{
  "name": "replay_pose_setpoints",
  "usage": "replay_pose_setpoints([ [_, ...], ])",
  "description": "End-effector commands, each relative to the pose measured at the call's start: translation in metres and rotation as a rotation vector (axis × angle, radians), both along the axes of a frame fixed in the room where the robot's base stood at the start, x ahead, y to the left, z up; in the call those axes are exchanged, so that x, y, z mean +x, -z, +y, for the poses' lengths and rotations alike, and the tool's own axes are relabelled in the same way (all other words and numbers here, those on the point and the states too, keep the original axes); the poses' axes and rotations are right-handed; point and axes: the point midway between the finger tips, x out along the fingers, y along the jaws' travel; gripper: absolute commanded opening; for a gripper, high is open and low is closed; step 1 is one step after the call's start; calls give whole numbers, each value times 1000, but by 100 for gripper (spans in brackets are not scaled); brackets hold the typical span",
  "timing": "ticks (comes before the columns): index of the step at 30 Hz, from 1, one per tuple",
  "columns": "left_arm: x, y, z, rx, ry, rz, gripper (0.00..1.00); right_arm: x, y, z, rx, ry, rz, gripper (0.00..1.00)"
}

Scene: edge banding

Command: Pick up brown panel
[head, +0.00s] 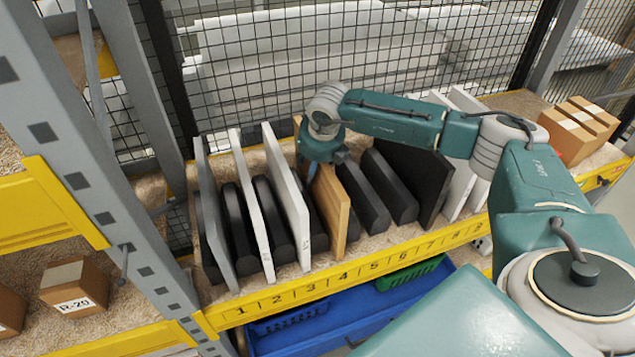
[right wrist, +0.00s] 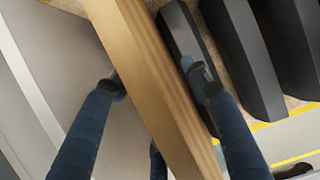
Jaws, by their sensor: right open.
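The brown panel (head: 332,208) stands upright on the shelf near slot 4, among grey, white and black pieces. In the right wrist view the brown panel (right wrist: 155,80) runs diagonally between the two fingers. My right gripper (head: 312,170) is over the top edge of the panel in the head view, partly hidden by its own wrist. In the right wrist view my right gripper (right wrist: 150,78) is open, with one finger on each side of the panel. A gap shows on the right side; contact on the left is unclear. My left gripper is not in view.
White panels (head: 287,195) stand left of the brown panel, black blocks (head: 362,200) right of it. A yellow numbered shelf edge (head: 350,272) runs in front. A wire mesh (head: 330,60) closes the back. Cardboard boxes (head: 572,132) sit at the right end.

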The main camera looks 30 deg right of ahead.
Motion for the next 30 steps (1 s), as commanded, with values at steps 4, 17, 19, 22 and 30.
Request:
replay_pose_setpoints([
  [4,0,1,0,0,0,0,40,0,1,0,0,-1,0,47],
  [17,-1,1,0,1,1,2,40,0,0,0,0,0,-1,0],
  [19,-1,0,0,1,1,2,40,2,-4,0,1,0,-9,0],
  [22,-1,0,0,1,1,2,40,2,-4,0,1,0,-9,0],
  [30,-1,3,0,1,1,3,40,3,-11,0,2,-1,-11,0],
])
